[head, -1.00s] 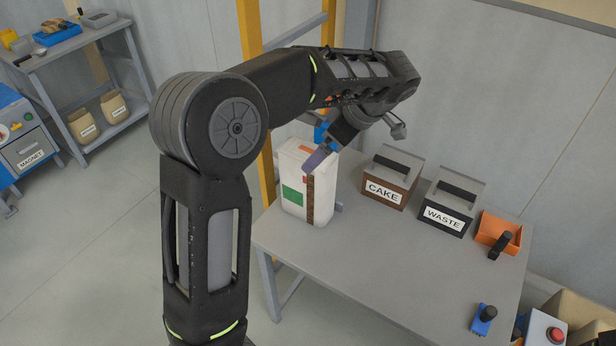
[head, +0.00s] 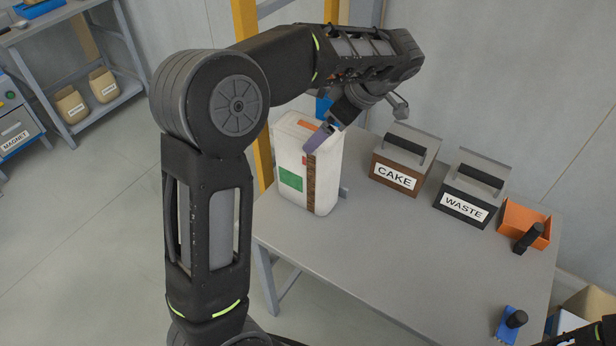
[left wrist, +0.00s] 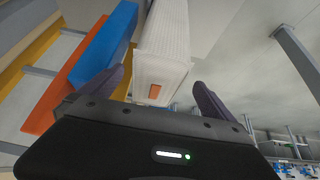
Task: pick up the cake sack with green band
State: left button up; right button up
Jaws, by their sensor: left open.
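A white container (head: 325,180) with a green patch, a brown strip and an orange mark stands at the table's back left. My left gripper (head: 318,138) is open at its top; one purple finger shows there, the other is hidden. In the left wrist view, a white ribbed body (left wrist: 166,45) with an orange patch lies beyond and between the spread fingers.
The grey table (head: 400,265) has free room at its front. On it stand the CAKE box (head: 394,178), the WASTE box (head: 463,207), an orange tray (head: 540,223) and a blue black-knobbed device (head: 508,325). A yellow post (head: 262,150) rises behind the container.

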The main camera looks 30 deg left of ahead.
aim_at(308, 166)
pick_arm(q)
jog(key=shift+f, duration=0.2)
jog(key=x, duration=0.2)
jog(key=shift+a+f, duration=0.15)
jog(key=shift+f, duration=0.15)
jog(key=shift+p, duration=0.3)
jog(key=p+x, duration=0.1)
jog(key=x, duration=0.4)
jog(key=shift+w+a, duration=0.1)
jog(key=shift+c, duration=0.3)
